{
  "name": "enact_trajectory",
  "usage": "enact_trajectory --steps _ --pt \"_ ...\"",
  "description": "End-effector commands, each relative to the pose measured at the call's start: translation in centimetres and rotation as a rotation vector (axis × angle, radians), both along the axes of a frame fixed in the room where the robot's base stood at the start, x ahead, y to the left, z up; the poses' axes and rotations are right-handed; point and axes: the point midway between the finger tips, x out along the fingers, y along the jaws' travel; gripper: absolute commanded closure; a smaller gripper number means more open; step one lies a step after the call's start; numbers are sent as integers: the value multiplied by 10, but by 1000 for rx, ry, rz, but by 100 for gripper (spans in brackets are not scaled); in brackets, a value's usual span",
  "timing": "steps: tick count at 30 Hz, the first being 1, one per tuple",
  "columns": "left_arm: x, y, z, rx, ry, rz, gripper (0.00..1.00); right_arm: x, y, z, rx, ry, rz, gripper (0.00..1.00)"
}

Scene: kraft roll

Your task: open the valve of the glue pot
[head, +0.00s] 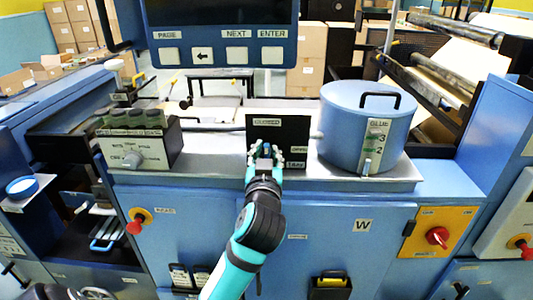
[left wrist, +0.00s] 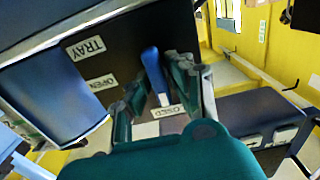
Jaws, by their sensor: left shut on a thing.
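The glue pot (head: 366,125) is a blue drum with a black lid handle and a GLUE label, on the grey ledge at right. Left of it stands a black valve panel (head: 292,130), with labels CLOSED at its top, OPEN and TRAY at its right. The panel also shows in the left wrist view (left wrist: 125,60). A blue valve lever (left wrist: 152,66) lies along it, one end near the CLOSED label. My left gripper (head: 265,153) is shut on the lever, its fingers on either side and partly hiding it in the head view. My right gripper is not in view.
A blue button panel (head: 222,52) hangs above. Red knobs (head: 437,236) sit on the cabinet front. Rollers with paper (head: 448,75) lie behind the pot.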

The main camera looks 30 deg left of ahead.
Motion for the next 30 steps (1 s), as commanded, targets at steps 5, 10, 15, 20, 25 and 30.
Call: enact_trajectory --steps 5,10,15,20,25,30 --pt "0 0 1 40 25 1 100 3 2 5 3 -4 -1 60" --pt "0 0 2 126 78 1 100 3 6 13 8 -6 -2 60" --pt "1 -1 3 249 155 1 100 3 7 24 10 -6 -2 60" --pt "1 -2 3 379 233 0 100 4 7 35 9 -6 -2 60" --pt "2 -3 2 517 318 0 100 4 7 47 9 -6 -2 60" --pt "2 -3 2 656 402 0 100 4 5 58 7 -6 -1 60"
